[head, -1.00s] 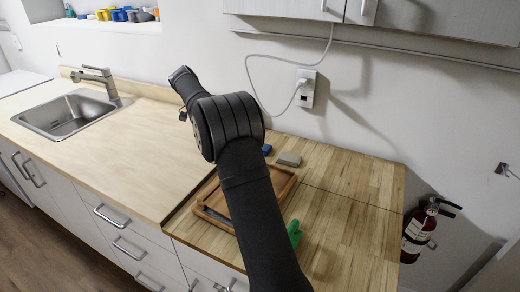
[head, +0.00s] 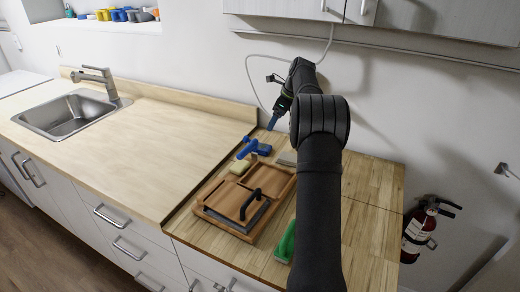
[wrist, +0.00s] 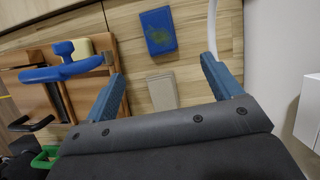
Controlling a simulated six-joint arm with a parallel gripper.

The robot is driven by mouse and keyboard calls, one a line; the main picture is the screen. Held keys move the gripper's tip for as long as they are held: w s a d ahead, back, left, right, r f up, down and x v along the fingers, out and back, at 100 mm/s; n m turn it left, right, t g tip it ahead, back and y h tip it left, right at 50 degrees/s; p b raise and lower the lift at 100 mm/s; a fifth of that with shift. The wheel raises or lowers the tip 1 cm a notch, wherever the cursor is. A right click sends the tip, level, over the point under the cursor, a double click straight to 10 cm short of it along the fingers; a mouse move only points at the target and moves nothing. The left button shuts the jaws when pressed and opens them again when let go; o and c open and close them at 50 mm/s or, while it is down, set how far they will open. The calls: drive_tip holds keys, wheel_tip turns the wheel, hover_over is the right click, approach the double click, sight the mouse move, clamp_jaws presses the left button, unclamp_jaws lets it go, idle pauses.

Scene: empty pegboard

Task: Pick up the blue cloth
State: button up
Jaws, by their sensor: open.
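The blue cloth (wrist: 158,32) looks like a flat, folded blue rectangle with a greenish patch. It lies flat on the wooden counter, at the top middle of the wrist view. In the head view the blue cloth (head: 264,149) shows small, right of a blue-handled tool. My gripper (wrist: 163,68) is open and empty, its blue fingers spread wide. In the wrist view the cloth appears beyond the fingertips, within the span between them. In the head view my gripper (head: 272,123) is above the back of the counter, apart from the cloth.
A grey block (wrist: 162,90) lies close to the cloth. A wooden tray (head: 200,212) holds a black-handled tool (head: 250,204). The blue-handled tool (wrist: 60,71) and yellow sponge (wrist: 82,50) are at its back end. A green-handled item (head: 286,242) lies near my arm. The wall is close behind.

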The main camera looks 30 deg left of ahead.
approach(260, 146)
drive_tip(key=x, duration=0.3)
drive_tip(key=shift+d+f, duration=0.15)
drive_tip(key=shift+d, duration=0.05)
drive_tip(key=shift+a+x, duration=0.2)
drive_tip(key=shift+x, duration=2.55)
drive_tip(key=c, duration=1.1)
